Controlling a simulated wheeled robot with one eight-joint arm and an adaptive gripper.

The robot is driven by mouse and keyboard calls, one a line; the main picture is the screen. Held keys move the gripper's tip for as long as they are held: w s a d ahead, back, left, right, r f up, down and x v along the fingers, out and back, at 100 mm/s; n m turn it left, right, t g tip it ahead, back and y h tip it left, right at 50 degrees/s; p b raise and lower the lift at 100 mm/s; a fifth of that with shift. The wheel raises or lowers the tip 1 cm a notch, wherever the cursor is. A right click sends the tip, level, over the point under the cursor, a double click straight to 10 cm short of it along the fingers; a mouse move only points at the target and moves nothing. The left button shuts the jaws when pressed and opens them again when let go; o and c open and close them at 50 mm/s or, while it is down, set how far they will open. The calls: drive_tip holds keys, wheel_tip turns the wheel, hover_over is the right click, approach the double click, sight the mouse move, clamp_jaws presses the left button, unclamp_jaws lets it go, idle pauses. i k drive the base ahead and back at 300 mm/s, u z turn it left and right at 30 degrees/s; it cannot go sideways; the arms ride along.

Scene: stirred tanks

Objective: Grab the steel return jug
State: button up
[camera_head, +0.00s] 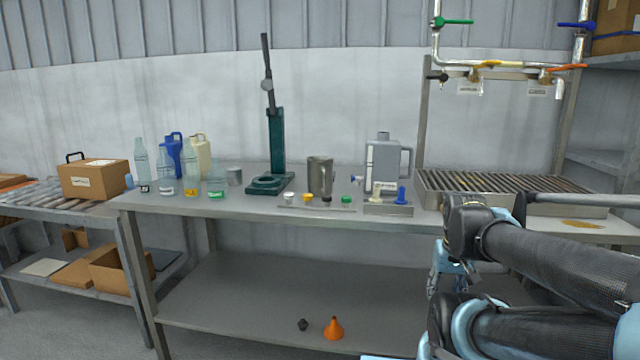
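A steel jug (320,177) stands upright on the metal workbench (250,205), right of the green press stand. It is grey and open-topped, and nothing holds it. My arm is folded at the lower right, in front of the bench's right part. What seems to be my gripper (446,268) is partly hidden among the arm links, below and right of the jug and well apart from it. I cannot make out its fingers or whether it is open or shut.
Small caps and a fitting lie just in front of the jug. The press (277,150) stands left of it; a large grey canister (384,165) stands right. Bottles (190,178) crowd the bench's left. A slatted drain tray (500,183) lies right, under pipes with valves.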

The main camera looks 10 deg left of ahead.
sight(319, 167)
drive_tip(key=k, duration=1.3)
drive_tip(key=u, duration=0.55)
drive_tip(key=i, duration=1.4)
drive_tip(key=z, duration=0.5)
